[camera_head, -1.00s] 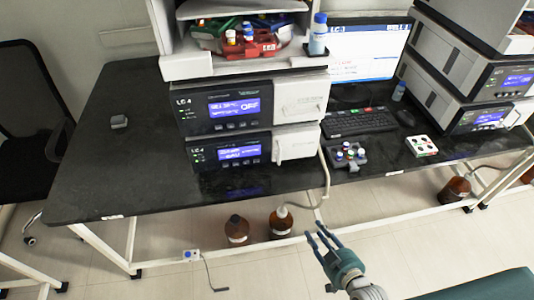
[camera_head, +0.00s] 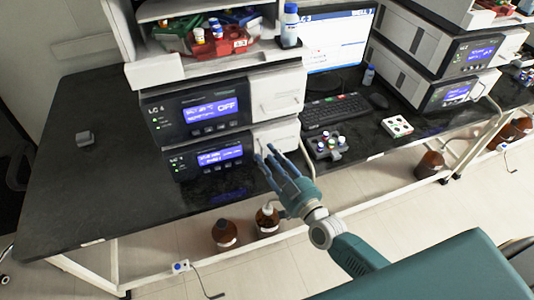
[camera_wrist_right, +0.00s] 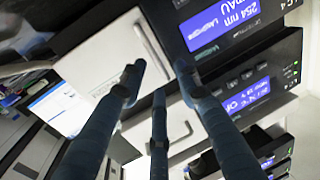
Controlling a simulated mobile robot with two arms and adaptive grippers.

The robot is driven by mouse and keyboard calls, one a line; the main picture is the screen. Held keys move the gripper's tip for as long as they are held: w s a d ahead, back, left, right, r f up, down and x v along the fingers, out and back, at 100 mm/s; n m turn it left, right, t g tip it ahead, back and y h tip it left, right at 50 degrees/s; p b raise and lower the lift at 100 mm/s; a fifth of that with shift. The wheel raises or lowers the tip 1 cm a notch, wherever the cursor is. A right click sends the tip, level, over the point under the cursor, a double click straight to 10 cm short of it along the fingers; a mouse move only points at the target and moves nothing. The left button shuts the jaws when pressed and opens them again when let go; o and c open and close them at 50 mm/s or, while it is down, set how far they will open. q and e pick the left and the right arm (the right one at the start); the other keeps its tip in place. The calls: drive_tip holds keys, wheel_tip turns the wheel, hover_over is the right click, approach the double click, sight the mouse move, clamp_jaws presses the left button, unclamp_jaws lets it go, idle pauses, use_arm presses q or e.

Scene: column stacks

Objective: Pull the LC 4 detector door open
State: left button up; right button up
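The LC 4 stack has two black-fronted modules. The lower one (camera_head: 178,166) appears to be the detector; its lit display reads 254 nm in the right wrist view (camera_wrist_right: 215,24). Its white door (camera_head: 286,131) looks shut and is partly hidden by my fingers. In the right wrist view the door (camera_wrist_right: 95,70) fills the upper left, with a thin bar handle (camera_wrist_right: 153,45) just beyond the fingertips. My right gripper (camera_head: 267,154) is open and empty, its three fingers spread in front of this door; contact cannot be told. My left gripper is out of view.
The upper module (camera_head: 165,120) reads OFF and has a similar white door (camera_head: 277,95). A vial rack (camera_head: 327,147) and keyboard (camera_head: 336,110) lie to the right. Brown bottles (camera_head: 224,233) stand below the bench.

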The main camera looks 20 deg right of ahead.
drive_tip(key=shift+w+a, duration=0.15)
drive_tip(key=shift+w, duration=0.5)
clamp_jaws()
drive_tip(key=shift+s, duration=0.15)
